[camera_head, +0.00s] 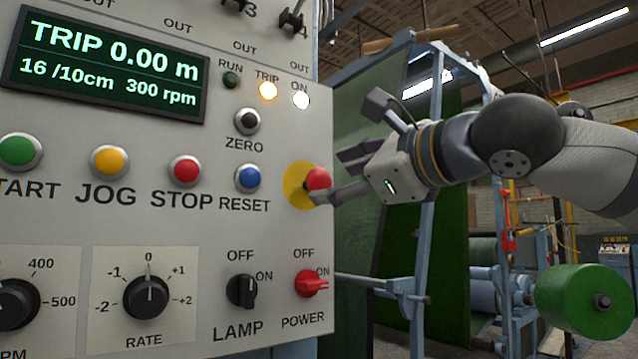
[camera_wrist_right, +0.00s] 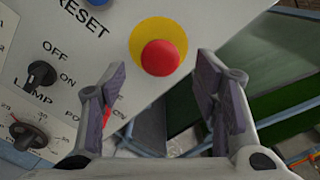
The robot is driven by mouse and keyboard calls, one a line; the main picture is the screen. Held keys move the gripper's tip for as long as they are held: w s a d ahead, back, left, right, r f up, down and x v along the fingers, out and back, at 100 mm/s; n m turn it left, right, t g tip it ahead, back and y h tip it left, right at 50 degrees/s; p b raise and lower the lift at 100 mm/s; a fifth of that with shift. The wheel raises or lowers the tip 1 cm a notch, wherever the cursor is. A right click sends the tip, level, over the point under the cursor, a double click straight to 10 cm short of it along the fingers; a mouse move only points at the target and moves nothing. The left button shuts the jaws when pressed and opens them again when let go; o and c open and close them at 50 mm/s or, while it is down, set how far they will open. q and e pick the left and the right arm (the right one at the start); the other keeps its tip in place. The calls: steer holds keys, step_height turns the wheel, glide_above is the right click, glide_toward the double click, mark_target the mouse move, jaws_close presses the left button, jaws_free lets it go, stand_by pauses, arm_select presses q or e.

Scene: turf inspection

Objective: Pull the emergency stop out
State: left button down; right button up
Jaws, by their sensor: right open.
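The emergency stop is a red mushroom button (camera_head: 318,179) on a yellow round plate (camera_head: 297,186), at the right edge of the grey control panel (camera_head: 215,225). My right gripper (camera_head: 335,175) comes in from the right, close to the button; one finger overlaps the button's lower edge in the head view. In the right wrist view the red button (camera_wrist_right: 160,58) shows ahead of the open fingers (camera_wrist_right: 160,95), roughly between their lines and beyond the tips. Nothing is between the fingers. Whether a finger touches the button I cannot tell. My left gripper is not in view.
Near the button are the blue RESET button (camera_head: 248,178), the black LAMP knob (camera_head: 242,291) and the red POWER knob (camera_head: 311,284). The display (camera_head: 112,64) reads TRIP 0.00 m. The TRIP lamp (camera_head: 267,90) is lit. Blue machine frame and green turf stand behind my arm.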

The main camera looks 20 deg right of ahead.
mark_target(323, 182)
steer(key=x, duration=0.5)
steer(key=shift+w, duration=0.15)
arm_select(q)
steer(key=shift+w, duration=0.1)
arm_select(e)
steer(key=shift+c, duration=0.2)
jaws_close()
steer(key=shift+s+d, duration=0.1)
steer(key=shift+s, duration=0.2)
steer(key=shift+s+d, duration=0.15)
steer(key=shift+s, duration=0.45)
steer(key=shift+w, duration=0.1)
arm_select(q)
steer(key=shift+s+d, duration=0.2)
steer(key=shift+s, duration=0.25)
arm_select(e)
steer(key=shift+o, duration=0.2)
jaws_free()
